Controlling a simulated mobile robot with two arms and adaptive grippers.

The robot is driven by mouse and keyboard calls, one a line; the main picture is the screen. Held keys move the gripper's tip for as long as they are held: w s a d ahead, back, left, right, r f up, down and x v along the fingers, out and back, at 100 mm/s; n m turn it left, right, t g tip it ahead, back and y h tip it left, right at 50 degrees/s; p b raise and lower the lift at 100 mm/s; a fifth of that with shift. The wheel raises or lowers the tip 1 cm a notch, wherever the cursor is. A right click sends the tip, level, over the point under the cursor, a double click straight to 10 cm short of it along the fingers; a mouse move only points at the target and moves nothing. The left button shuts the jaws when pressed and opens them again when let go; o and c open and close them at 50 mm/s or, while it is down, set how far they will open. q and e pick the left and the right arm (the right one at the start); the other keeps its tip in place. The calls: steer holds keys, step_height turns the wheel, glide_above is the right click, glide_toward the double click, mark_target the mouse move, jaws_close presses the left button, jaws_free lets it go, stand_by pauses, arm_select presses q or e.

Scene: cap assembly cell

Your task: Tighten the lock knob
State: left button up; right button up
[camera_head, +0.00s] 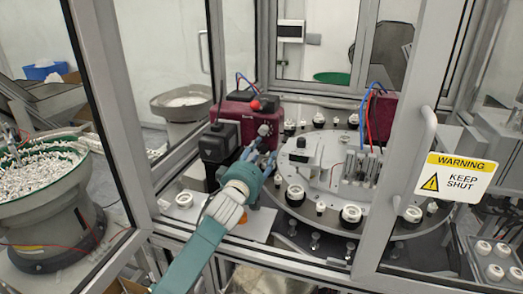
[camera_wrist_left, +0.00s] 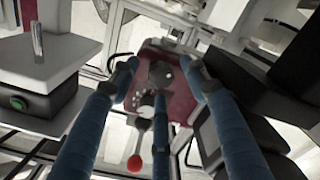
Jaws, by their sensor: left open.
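The maroon unit (camera_head: 237,110) stands at the left of the round table, with a dark round knob (camera_head: 264,130) on its front. I take this knob to be the lock knob, though no label shows. In the left wrist view the knob (camera_wrist_left: 160,74) lies straight ahead, between and beyond my spread blue fingers. My left gripper (camera_head: 262,156) is open and empty, just in front of and below the knob. It seems apart from the knob. A lever with a red ball (camera_wrist_left: 134,162) and a pale dial (camera_wrist_left: 146,101) also show. My right gripper is not in view.
A round indexing table (camera_head: 327,205) with several black-and-white parts is to the right. A black box (camera_head: 219,143) stands close left of my gripper. Framed cell doors, one with a warning sign (camera_head: 456,176), flank the opening. A bowl feeder (camera_head: 45,185) is at the far left.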

arm_select(q)
steer(key=shift+w, duration=0.3)
steer(key=c, duration=1)
steer(key=shift+c, duration=0.8)
